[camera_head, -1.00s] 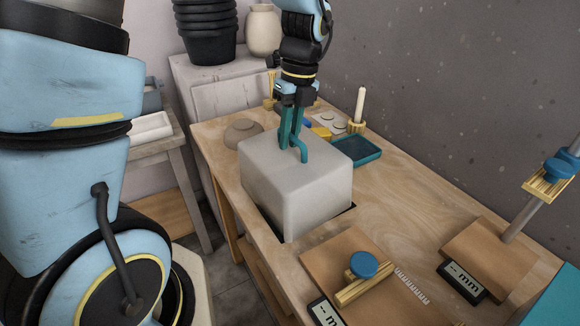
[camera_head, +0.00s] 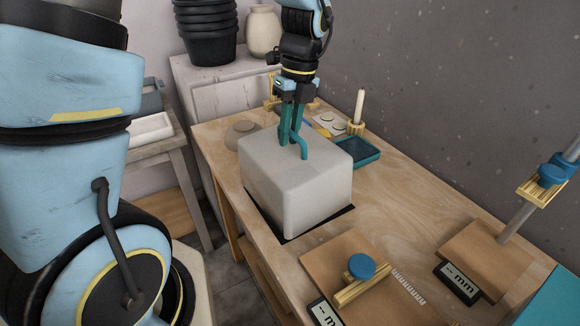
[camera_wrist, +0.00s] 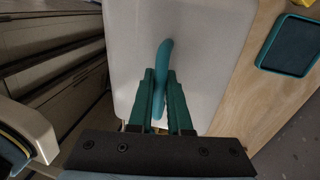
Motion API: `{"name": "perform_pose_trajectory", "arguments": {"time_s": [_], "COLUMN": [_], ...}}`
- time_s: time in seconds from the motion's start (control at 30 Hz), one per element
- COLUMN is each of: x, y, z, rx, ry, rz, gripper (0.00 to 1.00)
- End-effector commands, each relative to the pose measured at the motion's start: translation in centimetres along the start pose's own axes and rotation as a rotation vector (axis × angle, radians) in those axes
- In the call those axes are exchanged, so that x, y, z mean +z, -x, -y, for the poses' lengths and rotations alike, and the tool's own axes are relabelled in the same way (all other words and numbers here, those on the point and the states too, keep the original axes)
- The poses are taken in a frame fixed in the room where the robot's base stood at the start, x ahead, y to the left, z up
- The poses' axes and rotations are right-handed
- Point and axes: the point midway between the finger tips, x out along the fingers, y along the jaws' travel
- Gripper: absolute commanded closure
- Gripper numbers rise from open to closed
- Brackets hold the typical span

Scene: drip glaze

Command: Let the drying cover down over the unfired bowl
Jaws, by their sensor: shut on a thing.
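The drying cover (camera_head: 297,180) is a pale grey box with rounded edges and a teal handle (camera_head: 302,148) on top. It stands upright over a black patch (camera_head: 320,225) on the workbench; I cannot tell whether its lower edge touches. My gripper (camera_head: 291,138) points down and is shut on the handle. In the wrist view the fingers (camera_wrist: 160,100) close around the handle, above the cover's top (camera_wrist: 205,50). A grey-brown rounded bowl (camera_head: 240,132) sits behind the cover, partly hidden by it. Whatever is under the cover is hidden.
A teal tray (camera_head: 362,152) lies close behind the cover's right side, with a candle-like white post (camera_head: 359,106) farther back. A brown board with a blue knob (camera_head: 361,266) is in front. A gauge stand (camera_head: 487,260) is at right. Bare bench lies between.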

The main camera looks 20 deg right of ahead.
Motion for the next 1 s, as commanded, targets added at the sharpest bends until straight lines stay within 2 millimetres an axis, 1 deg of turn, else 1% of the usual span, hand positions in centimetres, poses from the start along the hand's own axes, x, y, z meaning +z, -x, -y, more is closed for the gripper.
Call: {"name": "perform_pose_trajectory", "arguments": {"time_s": [0.27, 0.9, 1.0], "x": [0.0, 0.0, 0.0], "y": [0.7, 4.9, 5.3], "z": [-0.1, -0.8, -0.8], "rx": [-0.001, -0.001, -0.001], "ry": [0.0, 0.001, 0.001], "rz": [0.0, 0.0, 0.0], "gripper": [1.0, 1.0, 1.0]}}
